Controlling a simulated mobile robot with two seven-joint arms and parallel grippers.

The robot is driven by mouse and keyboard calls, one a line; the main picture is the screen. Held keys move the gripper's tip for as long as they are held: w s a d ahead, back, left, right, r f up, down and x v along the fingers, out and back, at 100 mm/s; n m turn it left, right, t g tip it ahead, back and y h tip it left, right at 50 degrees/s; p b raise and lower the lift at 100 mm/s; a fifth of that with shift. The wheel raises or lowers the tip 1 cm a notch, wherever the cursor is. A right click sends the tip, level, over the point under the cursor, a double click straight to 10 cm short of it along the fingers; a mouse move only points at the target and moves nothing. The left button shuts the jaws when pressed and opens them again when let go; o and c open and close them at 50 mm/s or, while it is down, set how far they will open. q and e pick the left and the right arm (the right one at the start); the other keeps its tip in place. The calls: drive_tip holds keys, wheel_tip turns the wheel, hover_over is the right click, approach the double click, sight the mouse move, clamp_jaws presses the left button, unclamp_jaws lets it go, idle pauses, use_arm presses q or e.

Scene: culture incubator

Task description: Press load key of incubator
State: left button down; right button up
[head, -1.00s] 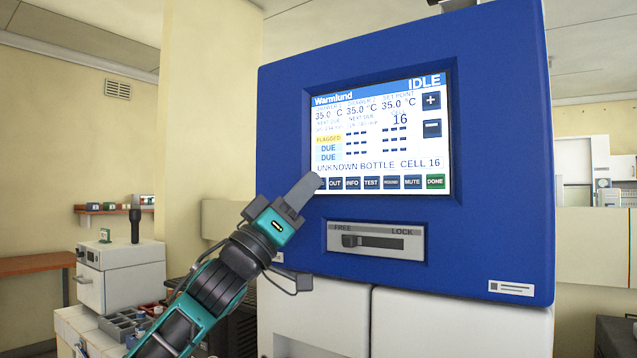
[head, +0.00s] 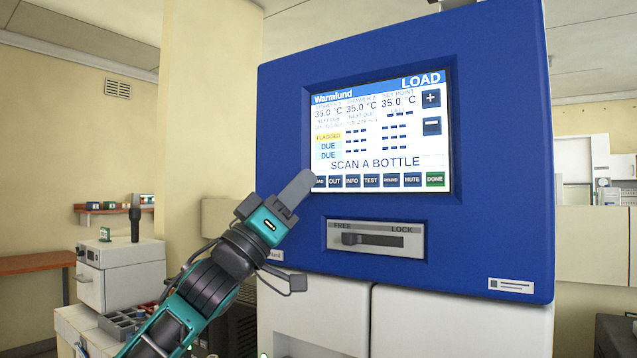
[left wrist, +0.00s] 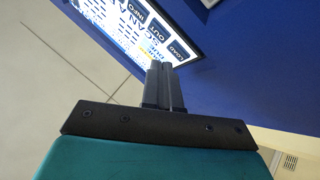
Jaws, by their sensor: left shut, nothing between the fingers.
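The incubator (head: 480,230) is a blue-fronted unit with a lit touchscreen (head: 385,135). The screen header reads LOAD and its message line reads SCAN A BOTTLE. A row of dark keys runs along the bottom of the screen. The load key (left wrist: 178,52) is at the row's left end and is readable in the left wrist view; my fingers partly cover it in the head view. My left gripper (head: 305,178) is shut and empty, its tips at the screen's lower left corner by the load key. I cannot tell whether they touch it. My right gripper is not in view.
A FREE/LOCK lever panel (head: 376,240) sits below the screen, above white doors (head: 420,315). A white box-shaped device (head: 115,270) stands on a bench at left. A cream wall column (head: 205,130) stands left of the incubator.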

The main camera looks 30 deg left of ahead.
use_arm(q)
drive_tip(key=shift+s, duration=0.1)
drive_tip(key=s+b, duration=0.1)
drive_tip(key=s, duration=0.1)
drive_tip(key=s+b, duration=0.1)
drive_tip(key=s, duration=0.2)
drive_tip(key=shift+a, duration=0.2)
drive_tip(key=shift+w, duration=0.1)
idle(0.6)
